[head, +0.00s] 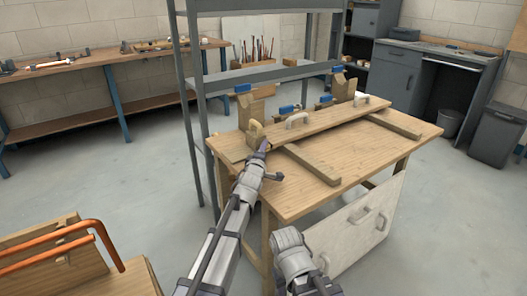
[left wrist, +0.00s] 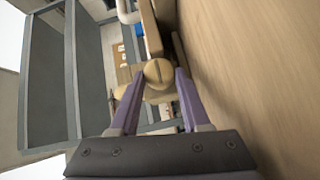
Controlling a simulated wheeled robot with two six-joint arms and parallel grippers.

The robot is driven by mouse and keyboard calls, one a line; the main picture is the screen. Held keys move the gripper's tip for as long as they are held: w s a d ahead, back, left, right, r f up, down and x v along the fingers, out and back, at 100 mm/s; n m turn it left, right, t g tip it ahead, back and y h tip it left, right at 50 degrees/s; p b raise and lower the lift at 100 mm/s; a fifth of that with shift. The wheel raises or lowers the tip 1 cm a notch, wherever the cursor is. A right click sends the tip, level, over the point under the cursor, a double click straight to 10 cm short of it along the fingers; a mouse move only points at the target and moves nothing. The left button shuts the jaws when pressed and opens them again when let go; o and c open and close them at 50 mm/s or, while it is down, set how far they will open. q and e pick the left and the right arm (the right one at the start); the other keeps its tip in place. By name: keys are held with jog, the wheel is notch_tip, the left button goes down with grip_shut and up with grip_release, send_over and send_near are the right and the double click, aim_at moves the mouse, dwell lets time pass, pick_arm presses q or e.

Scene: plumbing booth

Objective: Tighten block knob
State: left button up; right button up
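The block knob (left wrist: 158,73) is a round, tan wooden disc with a slot across its face, seen in the left wrist view. It lies between the two purple fingertips of my left gripper (left wrist: 160,74), with a slim gap showing at each side. In the head view my left gripper (head: 264,148) is at the near left corner of the wooden table (head: 310,196), by a pale wooden block (head: 254,132) at the end of a long board (head: 335,118). Contact with the knob cannot be seen. My right gripper is out of view; only part of that arm shows.
A grey shelf rack (head: 262,74) is close behind the table. An orange pipe (head: 70,238) is at the lower left.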

pick_arm(q)
grip_shut()
jog(key=shift+r+p, duration=0.2)
jog(key=shift+p, duration=0.3)
jog(key=m+g+p, duration=0.1)
jog(key=p, duration=0.2)
jog(key=m+g+y+p, duration=0.1)
jog(key=m+g+p, duration=0.1)
jog(key=p, duration=0.1)
jog(key=shift+w+d+r+p, duration=0.1)
jog(key=shift+d+r+p, duration=0.05)
jog(key=shift+r+p, duration=0.2)
jog(key=shift+m+g+y+p, duration=0.5)
jog(key=shift+g+y+p, duration=0.25)
jog(key=shift+p, duration=0.25)
jog(key=shift+f, duration=0.1)
